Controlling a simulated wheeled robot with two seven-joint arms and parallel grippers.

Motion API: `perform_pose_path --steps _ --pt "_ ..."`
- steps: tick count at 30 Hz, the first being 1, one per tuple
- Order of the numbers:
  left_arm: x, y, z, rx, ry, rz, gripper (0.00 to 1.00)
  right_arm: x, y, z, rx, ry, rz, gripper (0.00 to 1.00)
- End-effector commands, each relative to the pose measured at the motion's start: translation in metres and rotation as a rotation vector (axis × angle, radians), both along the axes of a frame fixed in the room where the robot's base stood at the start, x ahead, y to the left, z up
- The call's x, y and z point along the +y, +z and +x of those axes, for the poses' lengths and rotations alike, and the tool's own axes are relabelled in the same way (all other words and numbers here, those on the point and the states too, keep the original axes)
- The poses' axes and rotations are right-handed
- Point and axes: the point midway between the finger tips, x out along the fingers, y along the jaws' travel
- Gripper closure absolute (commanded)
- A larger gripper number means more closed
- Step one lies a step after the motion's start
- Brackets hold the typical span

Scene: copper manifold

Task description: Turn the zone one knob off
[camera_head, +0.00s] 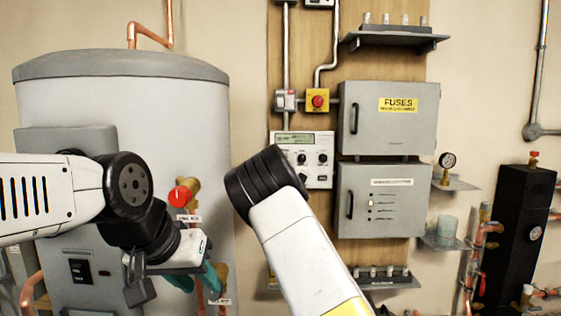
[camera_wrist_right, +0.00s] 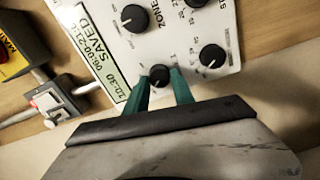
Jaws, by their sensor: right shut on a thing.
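The white heating controller (camera_head: 318,144) has a green display (camera_head: 295,139) and several black knobs, and hangs on the wooden board. In the right wrist view, the display (camera_wrist_right: 98,57) reads "SAVED", and a small black knob (camera_wrist_right: 159,75) sits between the green fingertips of my right gripper (camera_wrist_right: 162,84), which is shut on it. I cannot read which zone each serves. In the head view my right arm hides its gripper. My left gripper (camera_head: 198,278) is open, its green fingers apart, before the tank.
A grey tank (camera_head: 135,85) with a red-capped valve (camera_head: 181,195) stands at the left. A red stop button (camera_head: 317,101), a fuse box (camera_head: 388,140) and a lower grey box (camera_head: 400,213) surround the controller. Shelves and copper pipes are at the right.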

Motion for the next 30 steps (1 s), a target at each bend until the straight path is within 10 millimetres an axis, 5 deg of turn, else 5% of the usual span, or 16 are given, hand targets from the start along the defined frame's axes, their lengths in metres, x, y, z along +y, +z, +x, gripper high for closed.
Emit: perform_pose_path --steps 26,27,30 --pt "0.0000 0.0000 0.0000 0.000 0.000 0.000 0.64 0.0009 -0.0017 0.0000 0.002 0.001 -0.165 1.00" --pt "0.0000 0.0000 0.0000 0.000 0.000 0.000 0.64 0.0009 -0.0017 0.0000 0.002 0.001 -0.165 0.68" --pt "0.0000 0.0000 0.0000 0.000 0.000 0.000 0.64 0.0007 -0.0016 0.0000 0.002 0.001 -0.165 0.49"
